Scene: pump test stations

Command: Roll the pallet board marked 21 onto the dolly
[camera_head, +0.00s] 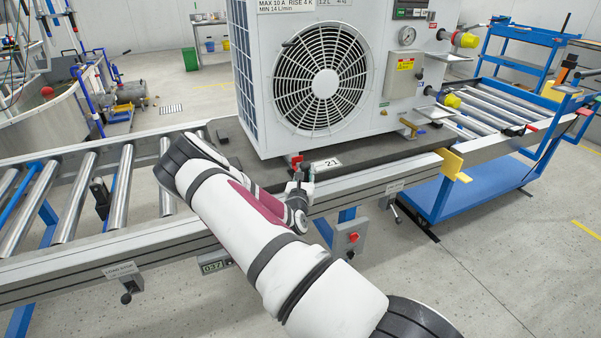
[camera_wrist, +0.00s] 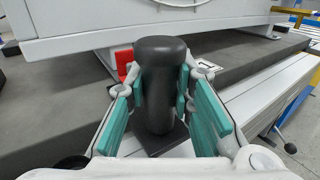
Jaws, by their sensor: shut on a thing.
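The dark grey pallet board (camera_head: 375,154) lies on the roller conveyor and carries a large white fan unit (camera_head: 325,85). A white label reading 21 (camera_head: 326,163) is on its near edge. The board also fills the left of the wrist view (camera_wrist: 55,105). My gripper (camera_head: 298,184) is at the board's near edge. In the wrist view, its teal-padded fingers (camera_wrist: 163,100) are shut on an upright dark rounded handle (camera_wrist: 160,80). The handle's base is partly hidden. The blue dolly (camera_head: 490,185), with rollers on top, stands at the conveyor's right end.
Bare conveyor rollers (camera_head: 90,185) lie left of the board. A yellow bracket (camera_head: 453,165) stands at the near rail by the dolly. A red-button control box (camera_head: 350,240) hangs below the rail. A blue shelf cart (camera_head: 525,45) stands behind right. Floor at the front right is clear.

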